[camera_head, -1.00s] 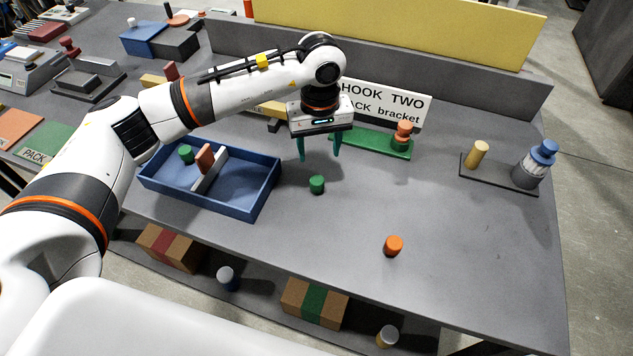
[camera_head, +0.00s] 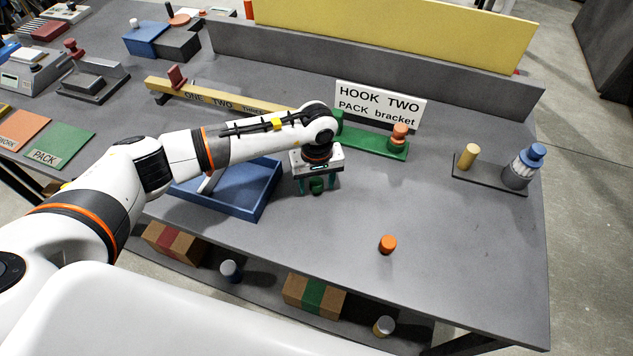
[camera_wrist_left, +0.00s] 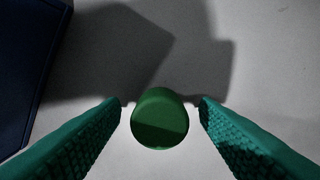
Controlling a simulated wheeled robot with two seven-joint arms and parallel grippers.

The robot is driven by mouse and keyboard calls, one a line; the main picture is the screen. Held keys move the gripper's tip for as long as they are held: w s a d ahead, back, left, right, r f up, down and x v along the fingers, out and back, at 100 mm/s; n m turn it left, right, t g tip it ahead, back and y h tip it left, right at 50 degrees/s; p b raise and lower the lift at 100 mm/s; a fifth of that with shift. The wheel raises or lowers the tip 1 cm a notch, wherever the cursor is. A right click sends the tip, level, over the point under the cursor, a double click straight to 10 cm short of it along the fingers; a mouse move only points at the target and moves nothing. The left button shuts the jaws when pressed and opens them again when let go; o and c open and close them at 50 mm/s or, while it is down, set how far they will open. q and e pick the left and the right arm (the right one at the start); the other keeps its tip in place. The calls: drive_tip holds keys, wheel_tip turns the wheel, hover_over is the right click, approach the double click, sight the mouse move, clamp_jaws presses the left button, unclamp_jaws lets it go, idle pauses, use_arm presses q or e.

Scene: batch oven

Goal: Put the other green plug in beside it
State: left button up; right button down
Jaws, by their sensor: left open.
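A green plug (camera_head: 316,187) stands on the grey table right of the blue tray (camera_head: 228,205). In the left wrist view the plug (camera_wrist_left: 160,118) sits between the two fingers. My left gripper (camera_head: 317,184) is open and lowered around the plug, one green finger on each side. In the left wrist view the gripper (camera_wrist_left: 161,103) shows gaps on both sides of the plug. My right gripper is not in view.
An orange plug (camera_head: 387,244) stands on the table to the right, with clear table around it. A green bracket base (camera_head: 372,143) with an orange piece lies behind the gripper, before a HOOK TWO sign (camera_head: 378,106). The tray wall (camera_wrist_left: 22,70) is close on the left.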

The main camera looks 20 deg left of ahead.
use_arm(q)
drive_tip(key=shift+c, duration=0.5)
drive_tip(key=c, duration=1)
